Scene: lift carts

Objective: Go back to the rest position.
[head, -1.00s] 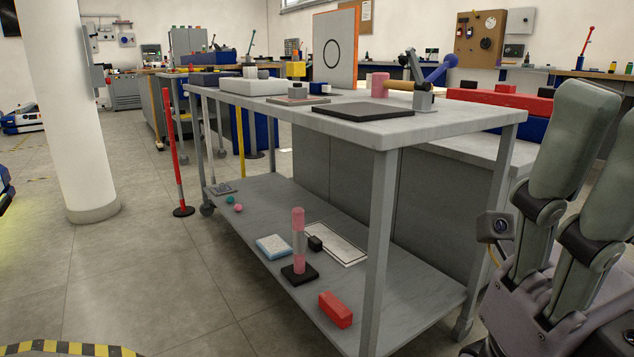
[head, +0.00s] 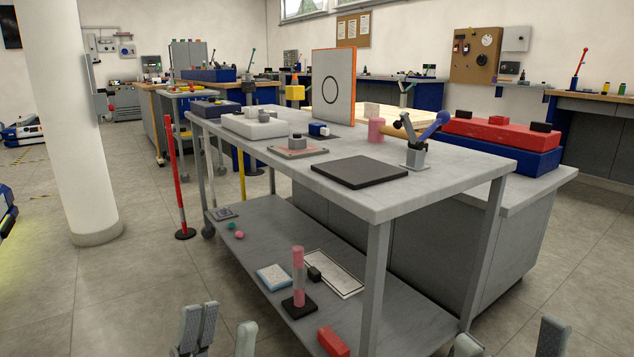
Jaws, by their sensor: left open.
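My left gripper (head: 223,335) shows at the bottom edge, left of centre, with its grey fingertips apart and nothing between them. My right gripper (head: 510,345) shows only as two grey tips at the bottom edge, right of centre, set wide apart with nothing seen between them. Both are in front of the grey lift cart (head: 440,196) and low in the picture. The palms and most of both arms are out of view. Neither gripper is seen touching anything.
The cart's top holds a black pad (head: 359,172), a blue-handled lever (head: 418,148) and a panel with a circle (head: 334,90). Its lower shelf holds a pink post (head: 298,277) and a red block (head: 332,341). A red-and-white pole (head: 176,185) and white column (head: 75,120) stand left. Floor is clear front left.

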